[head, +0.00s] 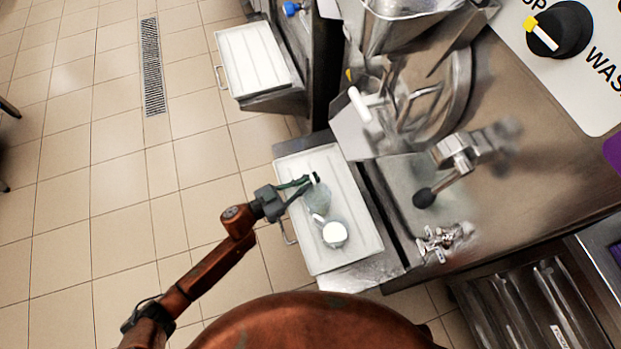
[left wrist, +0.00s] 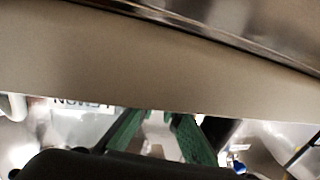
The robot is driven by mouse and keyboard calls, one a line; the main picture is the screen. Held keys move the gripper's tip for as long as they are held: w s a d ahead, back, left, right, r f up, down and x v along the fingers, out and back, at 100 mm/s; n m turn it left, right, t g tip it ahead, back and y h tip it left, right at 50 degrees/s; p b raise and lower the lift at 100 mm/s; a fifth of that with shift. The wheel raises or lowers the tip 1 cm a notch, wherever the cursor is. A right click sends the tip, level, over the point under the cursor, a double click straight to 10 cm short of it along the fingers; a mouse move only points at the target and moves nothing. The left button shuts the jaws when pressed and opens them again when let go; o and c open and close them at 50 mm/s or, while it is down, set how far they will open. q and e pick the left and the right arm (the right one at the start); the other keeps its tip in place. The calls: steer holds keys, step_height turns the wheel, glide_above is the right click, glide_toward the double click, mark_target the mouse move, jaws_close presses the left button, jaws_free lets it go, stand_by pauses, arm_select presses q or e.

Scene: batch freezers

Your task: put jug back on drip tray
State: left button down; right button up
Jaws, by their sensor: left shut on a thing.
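My left gripper (head: 309,183) has green fingers and reaches in from the left over the white drip tray (head: 357,246). I cannot tell whether the jug touches the tray. In the left wrist view the green fingers (left wrist: 160,135) stand on either side of a pale thing; a large beige surface fills much of that picture. My right gripper is not in view.
A round white item (head: 335,234) with a short white handle shows over the tray, near the jug. A second white tray (head: 257,62) is farther back. The steel machine with its spout and lever (head: 440,180) stands close on the right. Open tiled floor lies left.

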arm_select(q)
steer(key=c, duration=2.5)
jaws_free()
steer(key=shift+f, duration=0.1)
steer(key=shift+c, duration=0.2)
steer(key=o, duration=0.4)
steer(key=shift+o, duration=0.2)
steer(key=shift+r, duration=0.2)
steer(key=p+v, duration=0.3)
steer(key=v, duration=0.9)
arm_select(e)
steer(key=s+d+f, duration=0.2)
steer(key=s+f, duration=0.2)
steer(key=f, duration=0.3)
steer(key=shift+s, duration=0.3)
